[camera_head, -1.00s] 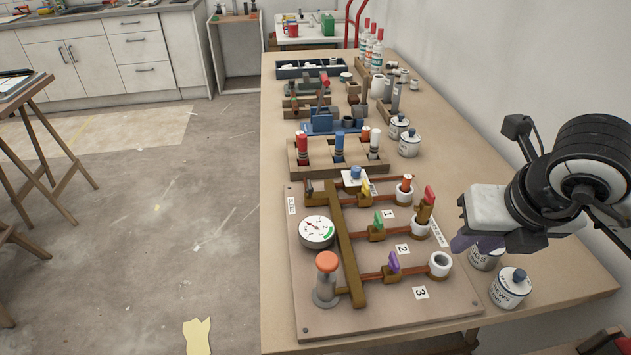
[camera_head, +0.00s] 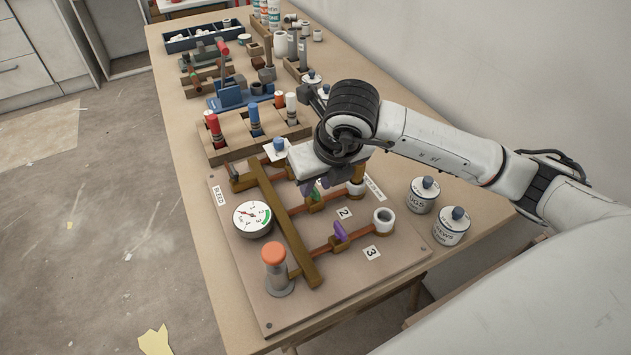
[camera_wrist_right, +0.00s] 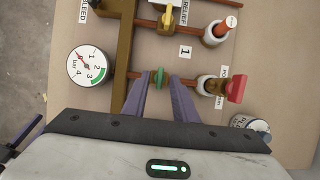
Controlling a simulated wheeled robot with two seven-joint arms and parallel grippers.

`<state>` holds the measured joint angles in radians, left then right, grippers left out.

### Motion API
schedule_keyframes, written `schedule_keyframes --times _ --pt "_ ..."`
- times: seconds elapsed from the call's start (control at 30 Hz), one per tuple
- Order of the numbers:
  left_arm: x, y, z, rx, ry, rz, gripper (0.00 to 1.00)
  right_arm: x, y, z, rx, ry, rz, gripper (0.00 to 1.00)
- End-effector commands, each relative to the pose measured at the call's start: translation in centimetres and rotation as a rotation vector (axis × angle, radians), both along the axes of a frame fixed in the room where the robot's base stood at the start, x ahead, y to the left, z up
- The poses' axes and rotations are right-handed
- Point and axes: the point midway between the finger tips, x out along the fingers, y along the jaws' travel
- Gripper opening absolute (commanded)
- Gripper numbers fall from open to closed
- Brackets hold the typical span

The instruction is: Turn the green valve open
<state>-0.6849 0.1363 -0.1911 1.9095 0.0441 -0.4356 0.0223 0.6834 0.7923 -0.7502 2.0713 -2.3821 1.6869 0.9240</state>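The green valve (camera_wrist_right: 158,78) is a small green handle on a copper pipe of the board. In the head view, it (camera_head: 316,192) is partly hidden under my right gripper (camera_head: 321,186). In the right wrist view, my right gripper (camera_wrist_right: 160,88) has its two purple fingers apart, one on each side of the green handle. Gaps show between fingers and handle, so I see no grasp. The handle appears in line with the fingers, across the pipe. My left gripper is not in view.
The board (camera_head: 345,290) also carries a gauge (camera_head: 252,219), an orange-capped cylinder (camera_head: 276,270), a purple valve (camera_head: 340,232), a yellow valve (camera_wrist_right: 168,18) and a red handle (camera_wrist_right: 236,88). Two labelled jars (camera_head: 452,226) stand at right. A rack (camera_head: 270,137) stands behind the board.

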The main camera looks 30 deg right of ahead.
Motion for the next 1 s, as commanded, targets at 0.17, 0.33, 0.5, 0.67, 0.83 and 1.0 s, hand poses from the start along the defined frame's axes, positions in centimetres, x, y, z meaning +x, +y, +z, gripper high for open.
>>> schedule_keyframes --times 0.17,0.33,0.5,0.67,0.83,1.0 --pt "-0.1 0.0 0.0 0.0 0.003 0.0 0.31 0.4 0.0 -0.9 0.0 0.0 0.0 0.26" --pt "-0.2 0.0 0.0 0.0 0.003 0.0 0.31 0.4 0.0 -1.0 0.0 -0.001 0.0 0.26" --pt "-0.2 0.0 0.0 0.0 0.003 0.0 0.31 0.4 0.0 -1.0 0.0 0.0 0.0 0.09" --pt "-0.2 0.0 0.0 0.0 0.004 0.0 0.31 0.4 0.0 -0.9 -0.001 -0.001 0.0 0.0" --pt "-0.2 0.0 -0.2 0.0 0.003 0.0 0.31 0.4 -0.1 -1.0 -0.001 -0.001 0.008 0.0" --pt "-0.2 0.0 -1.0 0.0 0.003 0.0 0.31 0.4 -0.1 -1.2 -0.002 -0.001 0.054 0.0"
